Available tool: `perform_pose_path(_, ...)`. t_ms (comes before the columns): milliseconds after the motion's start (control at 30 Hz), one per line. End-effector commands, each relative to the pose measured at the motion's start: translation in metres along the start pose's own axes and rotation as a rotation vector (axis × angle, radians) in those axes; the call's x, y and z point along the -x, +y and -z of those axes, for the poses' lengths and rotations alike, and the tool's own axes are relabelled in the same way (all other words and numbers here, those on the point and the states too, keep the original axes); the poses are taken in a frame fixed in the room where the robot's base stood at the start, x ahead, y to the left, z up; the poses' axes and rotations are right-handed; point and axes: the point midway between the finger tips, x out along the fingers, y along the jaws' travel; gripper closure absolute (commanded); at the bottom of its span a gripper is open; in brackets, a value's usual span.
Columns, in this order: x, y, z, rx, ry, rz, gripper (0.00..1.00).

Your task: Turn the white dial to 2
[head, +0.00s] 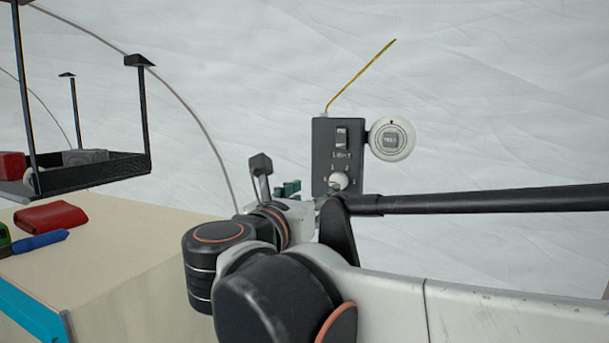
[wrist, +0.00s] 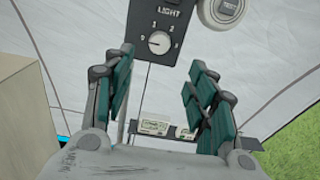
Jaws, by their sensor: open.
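The white dial (head: 338,181) is a small round knob low on a dark grey wall panel (head: 323,135). In the wrist view the dial (wrist: 159,42) sits under the word LIGHT, with small marks around it, 1 and 2 above it. Its small dark pointer mark seems to face left, but is too small to read surely. My gripper (wrist: 162,88) is open and empty, its green-padded fingers spread wide. The dial shows beyond the fingertips, in the gap between them, and is not touched. In the head view my gripper (head: 287,189) is partly hidden by my arm, just left of the dial.
A round white TEST button (head: 391,139) sticks out right of the panel. Two dark switches (head: 341,138) sit above the dial. A counter (head: 100,245) with a red cloth (head: 50,217) and a hanging black shelf (head: 95,170) are at the left.

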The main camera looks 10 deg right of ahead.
Motion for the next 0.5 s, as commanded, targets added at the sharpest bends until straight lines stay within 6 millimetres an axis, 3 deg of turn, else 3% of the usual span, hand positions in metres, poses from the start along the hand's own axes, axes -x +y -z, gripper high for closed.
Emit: perform_pose_path(500, -0.094, -0.002, -0.001, -0.003, 0.002, 0.004, 0.48)
